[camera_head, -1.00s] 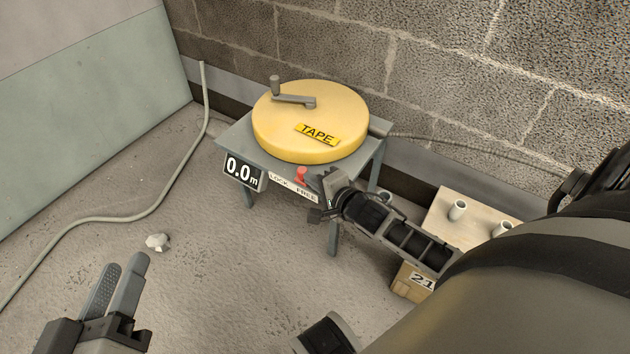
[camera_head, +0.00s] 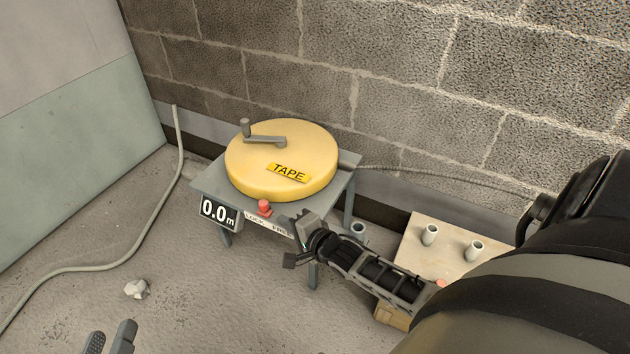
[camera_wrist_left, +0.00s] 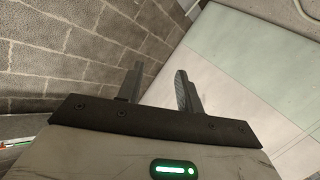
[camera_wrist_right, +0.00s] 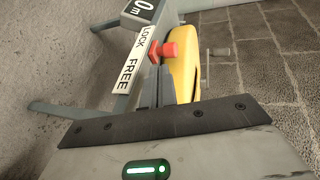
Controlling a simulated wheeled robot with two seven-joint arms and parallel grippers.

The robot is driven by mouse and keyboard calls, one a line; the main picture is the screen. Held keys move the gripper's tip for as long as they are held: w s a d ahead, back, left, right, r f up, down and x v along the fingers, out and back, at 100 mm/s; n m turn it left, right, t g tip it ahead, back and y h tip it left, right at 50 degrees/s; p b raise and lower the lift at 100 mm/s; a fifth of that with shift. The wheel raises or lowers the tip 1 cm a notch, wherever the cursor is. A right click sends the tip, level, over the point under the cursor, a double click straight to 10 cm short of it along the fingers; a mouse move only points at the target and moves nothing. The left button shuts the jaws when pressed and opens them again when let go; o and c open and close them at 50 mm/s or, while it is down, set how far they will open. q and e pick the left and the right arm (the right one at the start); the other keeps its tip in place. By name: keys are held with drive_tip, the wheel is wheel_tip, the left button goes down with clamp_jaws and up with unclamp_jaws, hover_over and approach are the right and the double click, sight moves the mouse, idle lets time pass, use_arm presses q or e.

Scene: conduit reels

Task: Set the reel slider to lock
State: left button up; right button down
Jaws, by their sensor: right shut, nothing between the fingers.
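The red reel slider (camera_head: 264,207) stands on the front edge of the reel stand, near the LOCK end of the white LOCK/FREE label (camera_wrist_right: 134,60). It also shows in the right wrist view (camera_wrist_right: 168,50). My right gripper (camera_head: 290,223) is shut and empty, just right of the slider, covering part of the FREE end; I cannot tell whether it touches the slider. The yellow TAPE reel (camera_head: 283,150) with a grey crank sits on the stand. My left gripper (camera_head: 109,338) is open and empty at the bottom left; its parted fingers show in the left wrist view (camera_wrist_left: 158,85).
A display (camera_head: 218,213) on the stand reads 0.0 m. A board (camera_head: 445,265) with pale cylinders stands to the right, by the block wall. A grey conduit (camera_head: 100,263) and a white lump (camera_head: 136,288) lie on the floor at left.

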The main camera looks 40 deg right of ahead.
use_arm(q)
drive_tip(key=a+f+m+g+y+p, duration=0.1)
drive_tip(key=p, duration=0.2)
drive_tip(key=shift+a+f, duration=0.1)
use_arm(e)
drive_tip(key=v, duration=0.9)
